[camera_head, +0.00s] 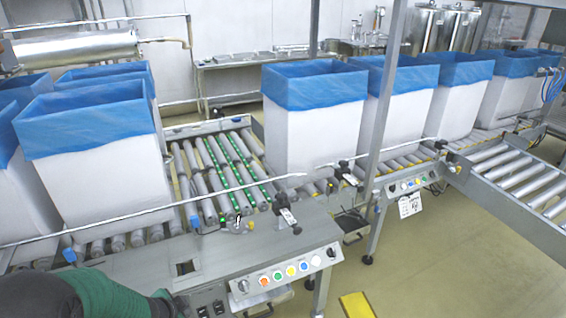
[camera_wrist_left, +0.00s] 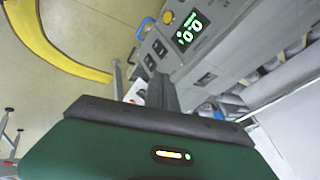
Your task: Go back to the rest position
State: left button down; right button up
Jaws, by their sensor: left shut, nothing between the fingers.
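My left gripper (camera_head: 168,302) is at the bottom left of the head view, at the end of a dark and green arm, low beside the front of the control panel (camera_head: 282,268). In the left wrist view its dark fingers (camera_wrist_left: 163,92) are together with nothing between them, and the panel's buttons and a lit green display (camera_wrist_left: 188,32) are beyond them. My right gripper is not in view. White boxes with blue liners stand on the conveyor; the nearest box (camera_head: 100,180) is at the left and another box (camera_head: 312,130) is near the middle.
A roller section (camera_head: 222,170) with green-dotted strips is empty between the boxes. More lined boxes (camera_head: 395,110) stand to the right. A metal post (camera_head: 378,110) rises before them. An empty roller conveyor (camera_head: 520,180) is at the right. Yellow floor marking (camera_head: 356,305) lies in front.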

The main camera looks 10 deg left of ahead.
pick_arm(q)
jog(key=s+d+r+n+g, duration=0.4)
jog(key=s+d+n, duration=0.4)
jog(key=s+d, duration=0.5)
notch_tip(320, 180, up, 14)
jog(key=p, duration=1.4)
jog(key=shift+a, duration=0.25)
jog(key=shift+w+r, duration=0.1)
